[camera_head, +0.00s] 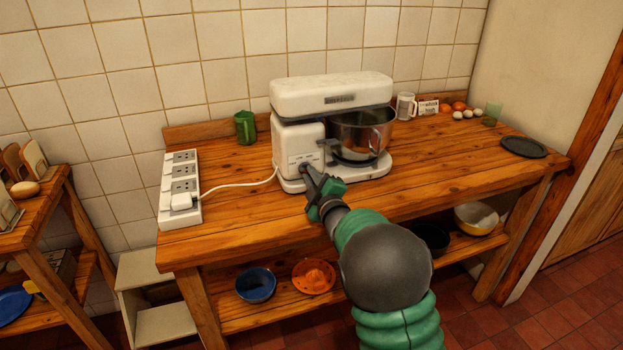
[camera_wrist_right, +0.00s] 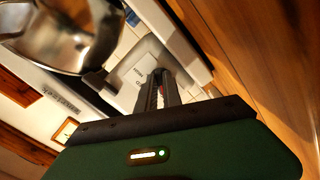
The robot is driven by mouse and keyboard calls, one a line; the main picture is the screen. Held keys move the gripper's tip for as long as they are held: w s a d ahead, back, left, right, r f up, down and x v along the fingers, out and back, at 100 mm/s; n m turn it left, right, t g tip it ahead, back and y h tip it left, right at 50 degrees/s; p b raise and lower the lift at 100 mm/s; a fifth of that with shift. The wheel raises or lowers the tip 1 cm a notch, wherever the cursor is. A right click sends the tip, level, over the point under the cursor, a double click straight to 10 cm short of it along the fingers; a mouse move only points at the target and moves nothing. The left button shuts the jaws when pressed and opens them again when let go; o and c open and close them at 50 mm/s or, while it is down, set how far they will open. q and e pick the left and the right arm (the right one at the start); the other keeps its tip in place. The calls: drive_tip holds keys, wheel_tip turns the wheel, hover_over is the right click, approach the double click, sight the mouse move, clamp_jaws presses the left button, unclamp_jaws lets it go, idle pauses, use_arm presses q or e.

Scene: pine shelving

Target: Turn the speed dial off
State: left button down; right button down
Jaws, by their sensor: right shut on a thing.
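A white stand mixer (camera_head: 330,92) stands on the wooden counter, with a steel bowl (camera_head: 362,128) on its right side. My right gripper (camera_head: 306,170) reaches the lower front of the mixer's white column. In the wrist view my right gripper (camera_wrist_right: 160,82) has its two dark fingers close together at the mixer's white body (camera_wrist_right: 136,72). It is shut on the speed dial, which the fingers hide almost fully; a small bit of red shows between them. The dial's setting cannot be read. The steel bowl also shows in the wrist view (camera_wrist_right: 62,35). My left gripper is not in view.
A white power strip (camera_head: 180,190) lies at the counter's left end, with a white cord (camera_head: 236,183) running to the mixer. A green mug (camera_head: 245,127), a clear measuring cup (camera_head: 406,106), eggs and a dark plate (camera_head: 523,147) stand along the counter. The front right counter is clear.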

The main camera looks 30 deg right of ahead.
drive_tip(key=shift+a+f, duration=0.1)
drive_tip(key=shift+f, duration=0.15)
drive_tip(key=c, duration=1.7)
unclamp_jaws()
drive_tip(key=shift+o, duration=1)
drive_tip(key=shift+r, duration=0.15)
drive_tip(key=p+v, duration=0.1)
drive_tip(key=v, duration=1.6)
